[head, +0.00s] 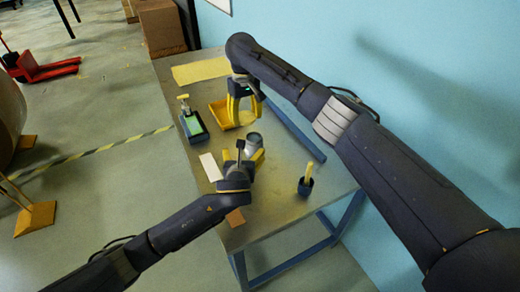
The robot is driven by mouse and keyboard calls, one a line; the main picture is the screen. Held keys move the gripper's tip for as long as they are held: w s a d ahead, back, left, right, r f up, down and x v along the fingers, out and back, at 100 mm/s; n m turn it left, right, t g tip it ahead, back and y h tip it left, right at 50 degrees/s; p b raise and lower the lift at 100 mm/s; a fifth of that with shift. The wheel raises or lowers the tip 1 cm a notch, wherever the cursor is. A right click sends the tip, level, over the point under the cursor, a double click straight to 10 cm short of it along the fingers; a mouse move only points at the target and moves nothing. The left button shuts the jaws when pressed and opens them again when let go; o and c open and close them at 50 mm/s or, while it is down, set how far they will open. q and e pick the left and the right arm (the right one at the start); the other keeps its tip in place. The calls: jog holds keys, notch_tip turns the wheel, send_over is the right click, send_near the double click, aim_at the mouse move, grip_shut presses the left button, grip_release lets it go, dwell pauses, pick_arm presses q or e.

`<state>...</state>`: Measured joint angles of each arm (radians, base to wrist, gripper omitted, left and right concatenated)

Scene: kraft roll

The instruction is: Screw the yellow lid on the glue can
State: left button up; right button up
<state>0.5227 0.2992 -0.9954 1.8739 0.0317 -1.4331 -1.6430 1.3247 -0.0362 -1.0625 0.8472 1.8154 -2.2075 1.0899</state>
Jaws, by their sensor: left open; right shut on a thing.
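The glue can (254,139) is a small grey cylinder standing on the table, right by my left gripper. My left gripper (250,150) is open, low over the table, with its fingers at the near side of the can. I cannot tell whether they touch it. My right gripper (243,116) points down from above, beyond the can and slightly left of it in the picture. Its yellow fingers are shut on the yellow lid, which is hard to make out between them against the yellow tray behind.
The yellow tray (218,114) lies behind the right gripper. A dark box with a green top (194,124) stands at the table's left edge. A white card (210,166) lies left of the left gripper. A dark cup (305,187) with a yellow stick stands at right. A yellow sheet (200,71) lies at the back.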

aim_at(254, 144)
jog(key=shift+w+d+f, duration=0.1)
jog(key=shift+d+f, duration=0.25)
jog(key=shift+d, duration=0.35)
jog(key=shift+w+d+f, duration=0.1)
jog(key=shift+d+f, duration=0.25)
jog(key=shift+d, duration=0.35)
pick_arm(q)
jog(key=shift+s+d+r+m+h, duration=0.2)
jog(key=shift+s+d+m+h, duration=0.3)
jog(key=shift+s+d, duration=0.45)
jog(key=shift+w+d, duration=0.1)
jog(key=shift+w, duration=0.15)
jog(key=shift+x, duration=5.9)
jog(key=shift+f, duration=0.15)
jog(key=c, duration=1.7)
pick_arm(e)
jog(key=shift+c, duration=0.2)
jog(key=shift+f, duration=2.5)
jog(key=shift+f, duration=0.15)
